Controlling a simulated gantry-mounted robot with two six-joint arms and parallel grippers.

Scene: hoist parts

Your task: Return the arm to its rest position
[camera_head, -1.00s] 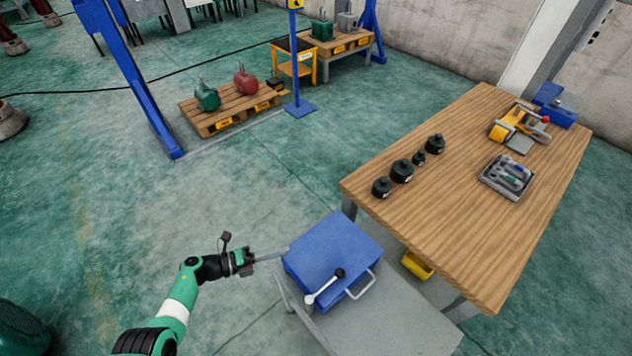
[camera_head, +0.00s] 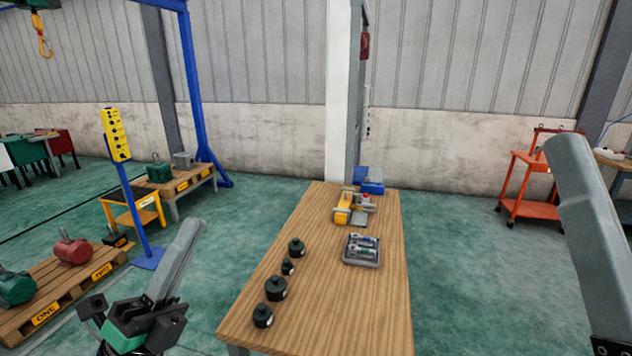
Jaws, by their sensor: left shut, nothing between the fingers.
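My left gripper (camera_head: 178,258) is at the lower left of the head view, pointing up, its grey fingers shut together with nothing between them. It is to the left of the wooden table and apart from it in the picture. Part of my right gripper (camera_head: 585,190) shows large and close at the right edge. Its grey finger part is cut off by the frame, so I cannot tell whether it is open or shut.
The wooden table (camera_head: 345,310) holds several black weights (camera_head: 277,288), a grey tool tray (camera_head: 361,250), a yellow device (camera_head: 345,208) and a blue box (camera_head: 370,181). A pallet (camera_head: 70,283) bears green and red weights. A yellow control post (camera_head: 117,135) and an orange cart (camera_head: 525,188) stand beyond.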

